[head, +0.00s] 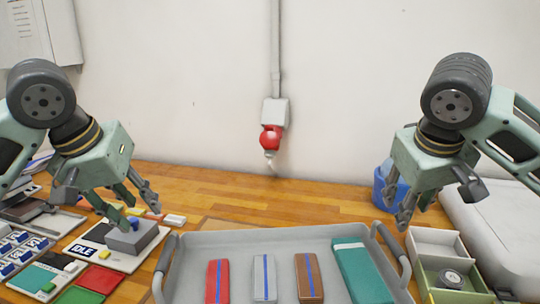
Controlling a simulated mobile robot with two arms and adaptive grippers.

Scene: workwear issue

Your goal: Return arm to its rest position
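My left gripper (137,213) hangs above the left side of the wooden table, fingers apart and nothing between them. I cannot tell whether the fingertips touch the knob. My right gripper (398,213) hangs at the right, between the grey tray and the blue cup, pointing down. Its fingers look apart and empty.
A grey tray (215,240) with handles holds red, grey, brown and teal folded items. A blue cup (381,188), an open box (437,238) with a round item, and a pale case (495,215) stand right. Cards and panels crowd the left.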

